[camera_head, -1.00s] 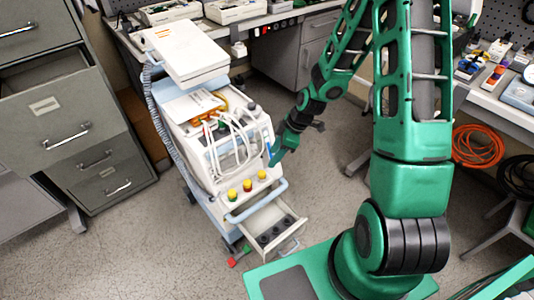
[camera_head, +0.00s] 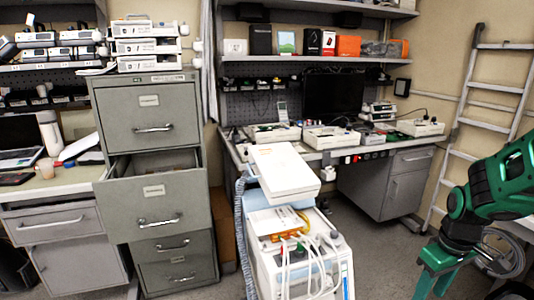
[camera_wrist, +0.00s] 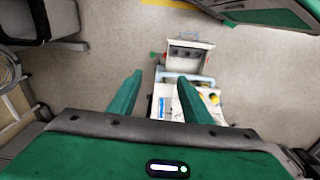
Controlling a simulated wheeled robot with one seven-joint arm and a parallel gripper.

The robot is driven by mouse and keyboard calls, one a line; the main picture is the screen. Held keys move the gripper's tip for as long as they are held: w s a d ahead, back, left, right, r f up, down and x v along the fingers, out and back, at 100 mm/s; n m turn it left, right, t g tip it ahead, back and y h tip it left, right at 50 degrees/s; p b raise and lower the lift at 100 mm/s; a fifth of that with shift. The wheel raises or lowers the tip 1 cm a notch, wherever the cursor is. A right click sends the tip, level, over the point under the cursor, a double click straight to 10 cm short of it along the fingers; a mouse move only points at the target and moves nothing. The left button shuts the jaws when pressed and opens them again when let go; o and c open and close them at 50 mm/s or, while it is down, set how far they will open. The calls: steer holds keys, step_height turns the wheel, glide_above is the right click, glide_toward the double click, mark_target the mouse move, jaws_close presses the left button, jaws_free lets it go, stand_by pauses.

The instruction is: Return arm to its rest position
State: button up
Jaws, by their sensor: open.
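My gripper (camera_wrist: 158,92) shows in the wrist view with its two green fingers apart and nothing between them. In the head view, my green arm reaches in from the right edge, and my gripper (camera_head: 437,270) hangs at the lower right, apart from the white medical cart. The cart (camera_head: 285,270) stands at the bottom middle of the head view, with cables and a white box-like top (camera_head: 284,172).
A grey filing cabinet (camera_head: 150,135) with one drawer partly open (camera_head: 155,195) stands left of the cart. A workbench (camera_head: 350,148) with equipment runs along the back. A ladder (camera_head: 487,110) leans at the right. Floor (camera_head: 385,250) is clear between cart and arm.

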steer(key=s+r+m, duration=0.4)
steer(key=s, duration=0.4)
steer(key=s+d+r+m, duration=0.1)
steer(key=s+r+m, duration=0.4)
steer(key=s, duration=0.3)
steer(key=shift+s+d+m+g, duration=0.25)
steer(key=shift+s+m+g, duration=0.05)
steer(key=shift+g, duration=0.1)
steer(key=shift+w+f, duration=0.25)
steer(key=shift+w, duration=0.4)
steer(key=shift+c, duration=0.7)
